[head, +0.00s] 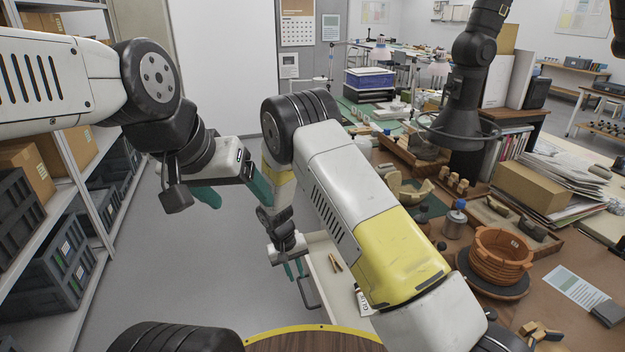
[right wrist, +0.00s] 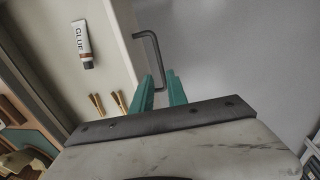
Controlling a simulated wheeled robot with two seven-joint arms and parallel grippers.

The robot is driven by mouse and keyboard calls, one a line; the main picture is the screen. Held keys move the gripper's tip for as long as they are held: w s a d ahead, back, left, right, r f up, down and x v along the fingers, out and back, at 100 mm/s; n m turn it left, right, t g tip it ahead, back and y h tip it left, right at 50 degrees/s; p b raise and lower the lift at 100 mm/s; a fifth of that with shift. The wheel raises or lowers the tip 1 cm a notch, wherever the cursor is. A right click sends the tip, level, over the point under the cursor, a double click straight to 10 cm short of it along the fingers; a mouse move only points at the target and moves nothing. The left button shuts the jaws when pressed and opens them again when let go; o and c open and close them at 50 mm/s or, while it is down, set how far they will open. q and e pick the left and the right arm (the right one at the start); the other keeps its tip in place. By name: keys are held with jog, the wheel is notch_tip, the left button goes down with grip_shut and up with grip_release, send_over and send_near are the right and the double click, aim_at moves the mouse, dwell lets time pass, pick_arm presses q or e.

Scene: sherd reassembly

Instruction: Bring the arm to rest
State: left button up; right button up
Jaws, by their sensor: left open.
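My left gripper (head: 232,194) hangs in the air at the left of the head view. Its two green fingers are wide apart with nothing between them. My right gripper (head: 295,270) points down beside an open drawer (head: 325,262). Its green fingers (right wrist: 160,85) stand a little apart in the right wrist view. The drawer's dark handle (right wrist: 148,34) runs close to the fingertips and shows between them in that view. I see no clear grip on it. My right forearm hides part of the drawer in the head view.
The drawer holds a glue tube (right wrist: 82,44) and brushes (right wrist: 97,103). The workbench at right is crowded, with a brown ribbed pot (head: 497,258), a metal can (head: 455,222) and papers (head: 583,286). Shelves with dark crates (head: 75,262) stand left. Grey floor (head: 200,270) is clear between.

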jog(key=s+d+r+m+t+y, duration=0.1)
jog(key=d+r, duration=0.3)
jog(key=r, duration=0.6)
jog(key=s+d+r+m+y, duration=0.1)
jog(key=d+r, duration=0.3)
jog(key=r, duration=0.6)
jog(key=s+d+r+t+y, duration=0.1)
jog(key=d+r, duration=0.3)
jog(key=r, duration=0.5)
jog(key=s+d+r+t, duration=0.1)
jog(key=s+d+r, duration=0.2)
jog(key=s, duration=0.3)
jog(key=s+d+r+m+t, duration=0.1)
jog(key=s+d+r, duration=0.3)
jog(key=s+r, duration=0.2)
jog(key=s+d+r+t+y, duration=0.1)
jog(key=s+d+r, duration=0.2)
jog(key=s, duration=0.5)
jog(key=shift+d+r, duration=0.2)
jog(key=shift+r, duration=0.7)
jog(key=shift+w, duration=0.1)
